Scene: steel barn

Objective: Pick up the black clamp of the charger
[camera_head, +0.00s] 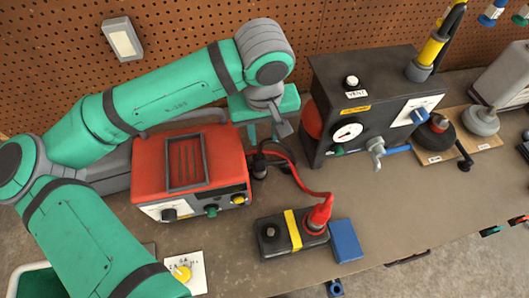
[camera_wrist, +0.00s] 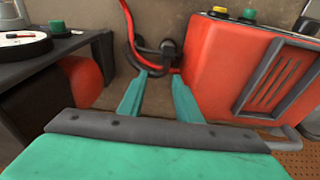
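The red charger (camera_head: 180,160) stands on the bench with a grille on top and knobs on its front. The black clamp (camera_head: 259,166) lies beside its right side, among dark and red leads. A red clamp (camera_head: 318,213) sits on the black battery (camera_head: 270,238) with the yellow strap. My gripper (camera_head: 266,130) is above and behind the black clamp, pointing down. In the wrist view my gripper (camera_wrist: 159,76) is open and empty, with its two teal fingers apart. The black clamp (camera_wrist: 167,48) shows just beyond the fingertips, beside the charger (camera_wrist: 230,60). Whether they touch is unclear.
A dark box with a gauge (camera_head: 350,110) stands right of my gripper, with a red rounded part (camera_wrist: 82,82) near it. A blue block (camera_head: 345,240) lies beside the battery. A pegboard wall (camera_head: 180,30) is behind. Bare bench lies front right.

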